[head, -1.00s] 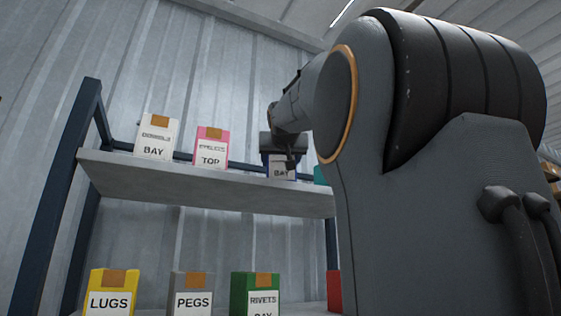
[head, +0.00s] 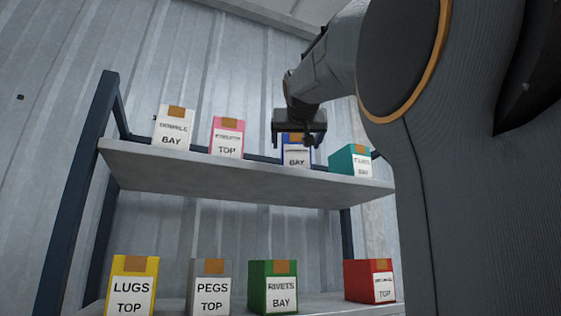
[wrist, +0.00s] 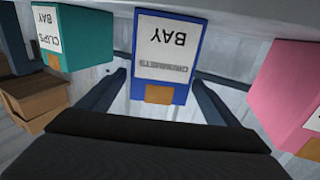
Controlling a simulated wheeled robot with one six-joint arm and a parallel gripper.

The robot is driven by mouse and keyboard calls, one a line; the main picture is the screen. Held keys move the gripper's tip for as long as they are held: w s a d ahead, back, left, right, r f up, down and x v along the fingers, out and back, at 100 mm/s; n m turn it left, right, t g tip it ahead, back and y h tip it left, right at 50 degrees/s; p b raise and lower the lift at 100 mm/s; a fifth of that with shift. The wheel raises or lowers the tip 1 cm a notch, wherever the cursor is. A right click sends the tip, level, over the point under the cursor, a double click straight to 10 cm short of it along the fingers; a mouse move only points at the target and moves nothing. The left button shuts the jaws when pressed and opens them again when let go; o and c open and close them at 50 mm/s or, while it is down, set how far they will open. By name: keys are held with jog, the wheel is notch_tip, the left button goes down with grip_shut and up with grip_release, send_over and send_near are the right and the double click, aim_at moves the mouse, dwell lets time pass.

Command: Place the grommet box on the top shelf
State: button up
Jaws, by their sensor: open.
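The grommet box (head: 296,158) is blue with a white label and an orange-brown patch. It stands upright on the top shelf (head: 240,178), between the pink box and the teal box. In the wrist view the grommet box (wrist: 167,57) appears upside down, its label reading GROMMETS BAY. My gripper (head: 305,138) is at the upper part of the box in the head view and hides some of it. In the wrist view my open gripper (wrist: 163,80) has one dark finger on each side of the box, with gaps showing, and holds nothing.
On the top shelf stand a white box (head: 173,130), a pink EYELETS box (head: 227,138) and a teal CLIPS box (head: 350,161). Below are yellow LUGS (head: 133,285), grey PEGS (head: 211,287), green RIVETS (head: 272,287) and red (head: 369,281) boxes. Cardboard boxes (wrist: 35,95) show in the wrist view.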

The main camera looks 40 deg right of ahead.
jog(key=b+v, duration=0.2)
jog(key=v, duration=0.3)
jog(key=shift+f+b, duration=0.15)
jog(key=shift+b, duration=0.2)
jog(key=shift+s+a+b, duration=0.3)
jog(key=shift+s+a, duration=0.05)
jog(key=shift+s, duration=0.2)
jog(key=shift+r, duration=0.2)
